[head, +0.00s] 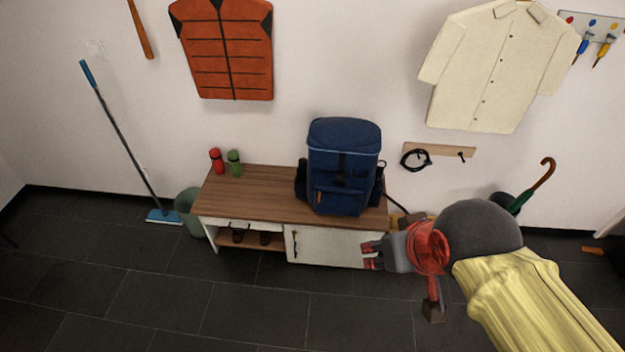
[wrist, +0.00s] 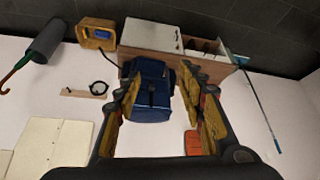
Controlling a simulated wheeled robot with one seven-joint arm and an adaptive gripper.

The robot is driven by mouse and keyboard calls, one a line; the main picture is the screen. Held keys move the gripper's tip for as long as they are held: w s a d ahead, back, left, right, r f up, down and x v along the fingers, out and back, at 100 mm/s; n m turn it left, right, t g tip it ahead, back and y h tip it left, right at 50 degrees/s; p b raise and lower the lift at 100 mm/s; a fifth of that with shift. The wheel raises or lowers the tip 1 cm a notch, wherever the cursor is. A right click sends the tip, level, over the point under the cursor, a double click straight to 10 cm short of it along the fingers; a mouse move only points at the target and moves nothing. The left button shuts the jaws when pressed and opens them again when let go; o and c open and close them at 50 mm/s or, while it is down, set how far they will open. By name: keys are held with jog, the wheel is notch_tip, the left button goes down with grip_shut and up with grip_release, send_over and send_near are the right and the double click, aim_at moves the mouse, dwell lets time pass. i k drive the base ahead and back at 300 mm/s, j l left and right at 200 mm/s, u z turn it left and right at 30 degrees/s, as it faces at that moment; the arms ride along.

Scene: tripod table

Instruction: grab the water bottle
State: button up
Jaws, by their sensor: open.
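Two small bottles stand upright at the back left of the wooden bench top (head: 260,196) in the head view: a red bottle (head: 216,161) and a green bottle (head: 234,163), close side by side. I cannot tell which one is the water bottle. My gripper (head: 369,256) is open and empty, in front of the bench's right end, well to the right of the bottles. In the wrist view my gripper (wrist: 160,76) has its fingers spread, with the backpack seen between them. I cannot make out the bottles in the wrist view; a finger may cover them.
A blue backpack (head: 343,165) stands on the bench between my gripper's side and the bottles. A mop (head: 128,145) and a green bin (head: 190,212) are at the bench's left. An umbrella (head: 531,187) is at right. The dark floor (head: 150,300) in front is clear.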

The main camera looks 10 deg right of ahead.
aim_at(302, 170)
jog(key=j, duration=0.3)
jog(key=i+j+z, duration=0.15)
jog(key=z, duration=0.25)
jog(key=i+j+z, duration=0.1)
jog(key=z, duration=0.25)
jog(key=i+j+z, duration=0.1)
jog(key=j+z, duration=0.15)
jog(key=z, duration=0.15)
jog(key=i+j+z, duration=0.1)
jog(key=j, duration=0.25)
jog(key=i+j, duration=0.15)
jog(key=j, duration=0.25)
jog(key=i+j+z, duration=0.15)
jog(key=j, duration=0.6)
jog(key=i+j+z, duration=0.15)
jog(key=j, duration=0.25)
jog(key=i+l, duration=0.25)
